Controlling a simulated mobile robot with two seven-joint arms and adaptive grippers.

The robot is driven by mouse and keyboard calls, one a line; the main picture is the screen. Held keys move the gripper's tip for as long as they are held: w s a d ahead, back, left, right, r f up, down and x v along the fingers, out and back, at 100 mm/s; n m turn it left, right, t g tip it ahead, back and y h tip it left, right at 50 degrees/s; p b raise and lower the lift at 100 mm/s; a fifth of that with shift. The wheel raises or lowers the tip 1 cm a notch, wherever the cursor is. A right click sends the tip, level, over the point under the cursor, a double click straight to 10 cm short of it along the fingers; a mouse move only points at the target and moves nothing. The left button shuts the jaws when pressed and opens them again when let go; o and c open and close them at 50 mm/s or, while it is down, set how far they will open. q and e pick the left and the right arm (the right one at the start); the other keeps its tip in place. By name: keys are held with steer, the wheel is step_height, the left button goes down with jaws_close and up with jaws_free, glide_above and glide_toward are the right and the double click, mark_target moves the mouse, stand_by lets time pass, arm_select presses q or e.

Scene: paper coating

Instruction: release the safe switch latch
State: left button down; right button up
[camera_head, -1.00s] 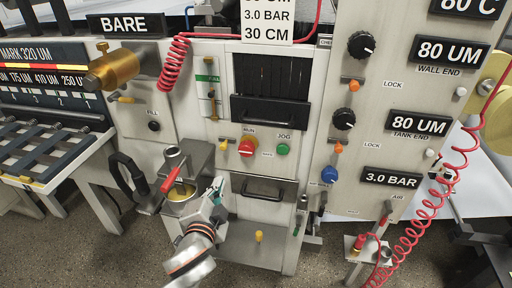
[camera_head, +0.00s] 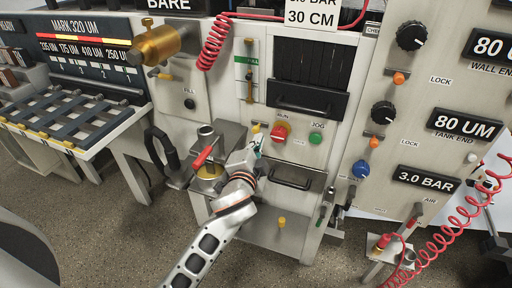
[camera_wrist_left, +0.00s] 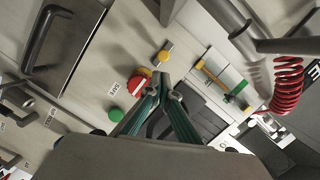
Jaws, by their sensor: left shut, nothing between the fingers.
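A red knob on a yellow base (camera_head: 280,131), marked RUN, sits on the white front panel. A small yellow latch (camera_head: 256,127) is just left of it, and it also shows in the left wrist view (camera_wrist_left: 164,55). A SAFE label (camera_wrist_left: 114,89) is beside the red knob (camera_wrist_left: 138,83) there. My left gripper (camera_head: 258,143) is in front of the panel, just below the latch. In the left wrist view its fingers (camera_wrist_left: 165,82) are together and empty, next to the red knob. Whether they touch it is unclear. My right gripper is out of view.
A green JOG button (camera_head: 316,138) is right of the knob. A drawer handle (camera_head: 290,179) lies below. A metal pot with a red-handled tool (camera_head: 203,157) stands left of my left wrist. A red coiled hose (camera_head: 214,42) hangs above.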

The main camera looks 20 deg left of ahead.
mark_target(257, 128)
arm_select(q)
steer(key=shift+w+a+f, duration=0.15)
steer(key=shift+w, duration=0.95)
steer(key=shift+w+a+f, duration=0.1)
steer(key=shift+w+f, duration=0.05)
steer(key=shift+w, duration=0.9)
steer(key=a+p, duration=0.2)
steer(key=a, duration=0.2)
steer(key=shift+a, duration=0.3)
steer(key=shift+a, duration=0.1)
